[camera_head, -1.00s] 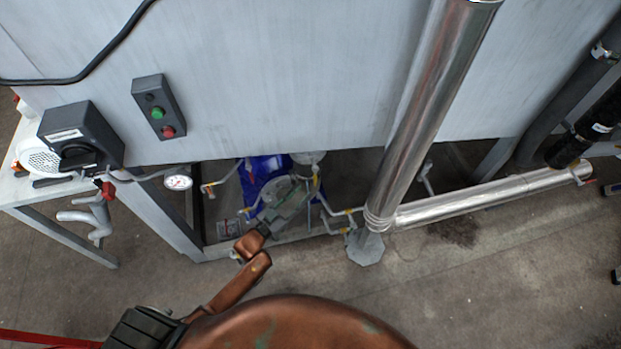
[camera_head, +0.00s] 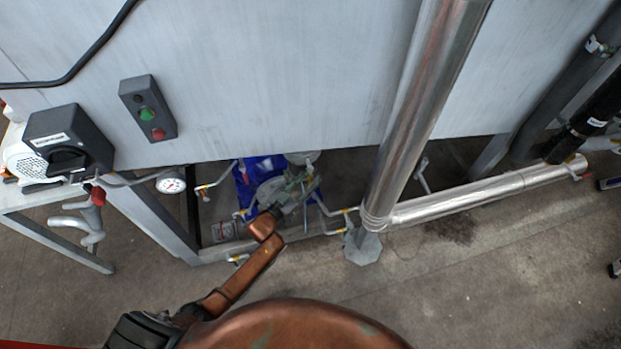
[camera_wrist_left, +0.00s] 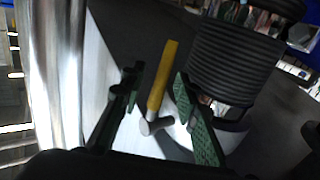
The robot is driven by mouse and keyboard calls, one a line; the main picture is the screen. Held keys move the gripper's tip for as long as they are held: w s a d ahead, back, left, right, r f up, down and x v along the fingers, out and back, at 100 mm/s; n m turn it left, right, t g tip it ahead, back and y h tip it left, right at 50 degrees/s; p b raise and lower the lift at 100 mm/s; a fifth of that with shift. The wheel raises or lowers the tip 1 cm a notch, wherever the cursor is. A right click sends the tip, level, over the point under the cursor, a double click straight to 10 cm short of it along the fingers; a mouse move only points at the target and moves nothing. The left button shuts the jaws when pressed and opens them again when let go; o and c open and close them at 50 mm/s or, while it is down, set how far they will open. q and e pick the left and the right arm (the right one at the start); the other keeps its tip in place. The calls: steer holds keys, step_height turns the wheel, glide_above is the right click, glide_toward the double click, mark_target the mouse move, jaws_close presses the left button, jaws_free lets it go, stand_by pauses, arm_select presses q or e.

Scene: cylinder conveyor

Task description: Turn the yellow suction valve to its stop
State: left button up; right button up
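The yellow valve handle (camera_wrist_left: 163,77) stands between the two green fingers of my left gripper (camera_wrist_left: 158,100) in the left wrist view. Gaps show on both sides of it, so the fingers look open around the handle, not closed on it. Its metal stem (camera_wrist_left: 150,125) is below it. In the head view my left gripper (camera_head: 306,180) reaches under the grey panel among thin pipes with small yellow handles, and its own wrist and fingers partly cover that spot. My right gripper does not show.
A thick shiny vertical pipe (camera_head: 422,110) stands right of my left gripper, joining a horizontal pipe (camera_head: 480,195) near the floor. A ribbed dark cylinder (camera_wrist_left: 235,65) is close beside the fingers. A pressure gauge (camera_head: 171,183) and a blue object (camera_head: 252,178) are to the left.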

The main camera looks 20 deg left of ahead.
arm_select(q)
steer(key=shift+c, duration=0.6)
jaws_close()
